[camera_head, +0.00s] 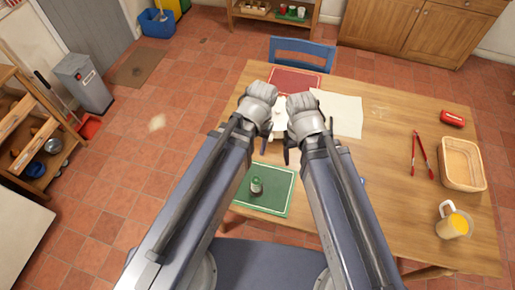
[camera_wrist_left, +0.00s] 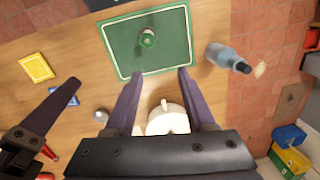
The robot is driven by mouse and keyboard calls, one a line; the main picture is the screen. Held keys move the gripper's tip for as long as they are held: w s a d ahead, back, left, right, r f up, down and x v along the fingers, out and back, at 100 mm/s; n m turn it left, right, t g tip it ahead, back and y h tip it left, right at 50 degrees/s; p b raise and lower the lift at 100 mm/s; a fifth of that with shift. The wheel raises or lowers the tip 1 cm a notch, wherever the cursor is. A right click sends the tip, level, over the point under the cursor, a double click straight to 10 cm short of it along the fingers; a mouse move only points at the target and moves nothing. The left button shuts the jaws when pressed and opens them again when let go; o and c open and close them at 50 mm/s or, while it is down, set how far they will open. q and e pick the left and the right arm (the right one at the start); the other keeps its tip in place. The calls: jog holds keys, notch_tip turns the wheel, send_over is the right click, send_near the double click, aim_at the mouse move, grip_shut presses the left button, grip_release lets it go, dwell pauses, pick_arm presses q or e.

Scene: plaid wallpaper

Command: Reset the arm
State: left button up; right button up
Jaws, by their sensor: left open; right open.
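My right gripper (camera_head: 288,150) is over the middle of the table in the head view; its dark fingers are partly hidden by its own arm. My left gripper (camera_head: 264,144) hangs beside it on the left, also partly hidden. In the left wrist view the left gripper (camera_wrist_left: 160,75) has its two purple fingers wide apart with nothing held between them. A white round vessel (camera_wrist_left: 167,120) shows below, beyond the fingers. Part of my right gripper (camera_wrist_left: 35,125) shows at the left of that view. Both arms reach forward, nearly side by side.
The wooden table (camera_head: 390,105) bears a green mat (camera_head: 281,191) with a green bottle (camera_head: 256,186), red tongs (camera_head: 420,155), a basket (camera_head: 461,165), a jug (camera_head: 452,223) and a red can (camera_head: 453,118). A blue chair (camera_head: 303,52) stands behind.

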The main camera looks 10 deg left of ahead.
pick_arm(q)
jog(key=shift+s+d+m, duration=0.4)
jog(key=shift+s+d, duration=0.5)
jog(key=shift+s, duration=0.1)
notch_tip(320, 180, down, 6)
jog(key=b, duration=0.6)
jog(key=shift+f, duration=0.25)
